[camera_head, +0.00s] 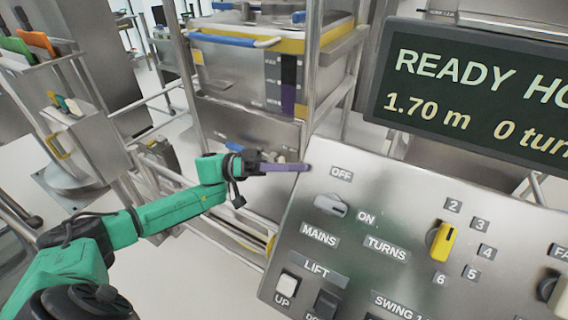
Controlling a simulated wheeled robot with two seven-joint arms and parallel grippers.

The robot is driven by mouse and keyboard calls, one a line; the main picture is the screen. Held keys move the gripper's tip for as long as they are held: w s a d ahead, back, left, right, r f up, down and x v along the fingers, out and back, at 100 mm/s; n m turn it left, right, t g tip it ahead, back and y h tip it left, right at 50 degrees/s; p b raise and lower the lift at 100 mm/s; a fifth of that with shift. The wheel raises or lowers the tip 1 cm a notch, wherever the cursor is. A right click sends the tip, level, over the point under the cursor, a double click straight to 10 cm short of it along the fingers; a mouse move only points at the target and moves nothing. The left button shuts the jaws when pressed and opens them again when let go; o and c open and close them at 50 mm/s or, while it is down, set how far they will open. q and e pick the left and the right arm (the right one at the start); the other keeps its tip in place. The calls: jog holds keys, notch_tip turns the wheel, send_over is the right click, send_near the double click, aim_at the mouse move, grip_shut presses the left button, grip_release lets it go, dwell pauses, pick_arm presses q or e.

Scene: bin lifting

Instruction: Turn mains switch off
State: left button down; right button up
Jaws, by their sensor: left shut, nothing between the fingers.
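The mains switch (330,205) is a light grey knob on the sloped metal control panel (385,215). The OFF label (341,174) is above it, the ON label (367,218) to its right and the MAINS label (319,235) below. The knob lies slantwise, its right end pointing down toward ON. My left gripper (306,168) is shut and empty, with purple fingers, at the panel's upper left edge. It is up and left of the knob, apart from it, near the OFF label. My right gripper is not in view.
A yellow turns dial (442,241) and lift buttons (287,286) share the panel. A dark display (480,90) reading READY stands above it. Behind are a steel bin (270,70) with a blue handle and an upright metal post (312,75) close to my left gripper.

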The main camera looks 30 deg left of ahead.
aim_at(311, 199)
pick_arm(q)
jog(key=x, duration=0.2)
jog(key=p+x, duration=0.1)
jog(key=x, duration=0.1)
jog(key=s+p+x, duration=0.1)
jog(key=shift+w+d+r, duration=0.15)
jog(key=shift+d+r, duration=0.1)
jog(key=shift+d, duration=0.15)
jog(key=f, duration=0.1)
jog(key=s+f+p, duration=0.1)
jog(key=s+f, duration=0.1)
jog(key=shift+s+a+f+p, duration=0.1)
jog(key=shift+a+f+p, duration=0.1)
jog(key=shift+a+p, duration=0.15)
jog(key=shift+d, duration=0.1)
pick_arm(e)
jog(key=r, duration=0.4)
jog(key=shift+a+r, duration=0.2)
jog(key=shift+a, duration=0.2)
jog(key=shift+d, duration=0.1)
pick_arm(q)
jog(key=shift+f, duration=0.1)
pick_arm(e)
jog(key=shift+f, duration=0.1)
